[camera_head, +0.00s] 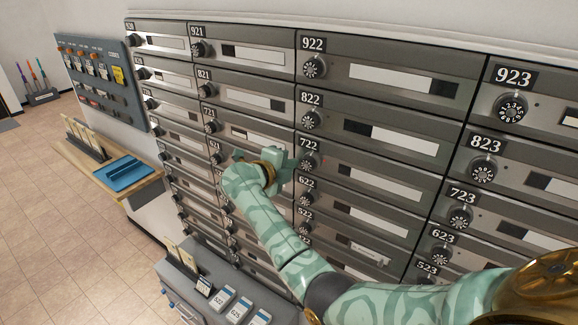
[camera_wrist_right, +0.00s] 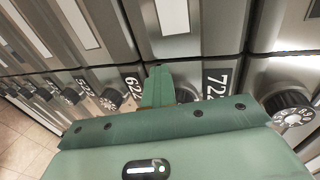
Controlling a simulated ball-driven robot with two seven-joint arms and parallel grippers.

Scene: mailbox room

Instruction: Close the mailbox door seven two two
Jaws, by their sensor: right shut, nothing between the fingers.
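Mailbox door 722 (camera_head: 370,174) is in the middle column of the grey mailbox wall in the head view, below 822 and above 622. It looks flush with its neighbours; a small gap cannot be ruled out. Its black label and dial are at its left end, and the label 722 (camera_wrist_right: 215,84) also shows in the wrist view, with the dial partly hidden. My right gripper (camera_head: 284,163) is shut and empty, close to the left end of door 722. Its green finger (camera_wrist_right: 157,88) shows between the 622 and 722 labels. Contact cannot be told. My left gripper is out of view.
Other mailbox doors with dials surround 722, including 822 (camera_head: 385,134) above and 723 (camera_head: 510,232) to the right. A wooden shelf with a blue tray (camera_head: 122,174) is at left. A grey counter with cards (camera_head: 222,298) stands below.

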